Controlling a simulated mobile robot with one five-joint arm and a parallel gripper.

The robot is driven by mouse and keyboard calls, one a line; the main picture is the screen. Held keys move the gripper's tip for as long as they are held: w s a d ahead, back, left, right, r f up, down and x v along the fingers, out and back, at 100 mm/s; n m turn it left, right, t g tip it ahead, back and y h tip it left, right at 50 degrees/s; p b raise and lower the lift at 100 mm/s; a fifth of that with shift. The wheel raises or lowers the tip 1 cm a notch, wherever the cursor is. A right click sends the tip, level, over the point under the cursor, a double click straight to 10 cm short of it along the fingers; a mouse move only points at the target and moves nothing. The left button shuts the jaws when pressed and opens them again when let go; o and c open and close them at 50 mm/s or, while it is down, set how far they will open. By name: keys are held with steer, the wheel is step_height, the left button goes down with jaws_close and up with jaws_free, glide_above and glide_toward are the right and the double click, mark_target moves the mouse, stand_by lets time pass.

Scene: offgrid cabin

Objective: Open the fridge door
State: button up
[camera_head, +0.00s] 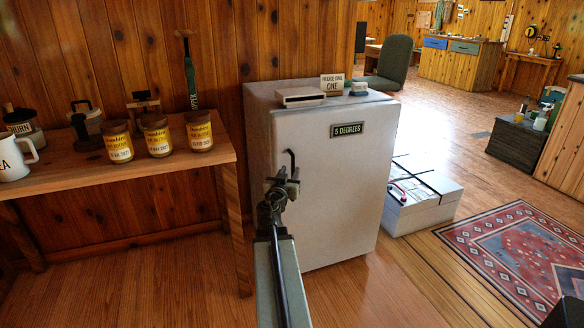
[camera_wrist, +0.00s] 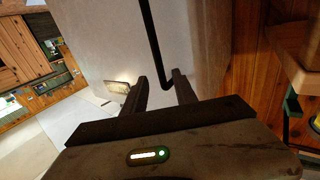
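The white fridge (camera_head: 335,190) stands against the wood wall, and its door looks closed. A thin black handle (camera_head: 292,160) runs down the left part of the door front. My gripper (camera_head: 284,174) is at the handle's lower end. In the wrist view my gripper (camera_wrist: 160,76) has its two fingers apart. The black handle (camera_wrist: 151,40) comes down to the gap between them, and its bent lower end shows there. I cannot tell whether the fingers touch it. The fridge door (camera_wrist: 100,50) fills much of that view.
A wooden bench (camera_head: 165,165) with several labelled jars and a white mug (camera_head: 14,158) stands left of the fridge. A white box (camera_head: 425,195) sits on the floor right of it. A patterned rug (camera_head: 520,250) lies further right. Small items rest on the fridge top.

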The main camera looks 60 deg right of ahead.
mark_target(293, 166)
steer(key=x, duration=0.6)
steer(key=shift+c, duration=0.3)
jaws_close()
stand_by(1.0)
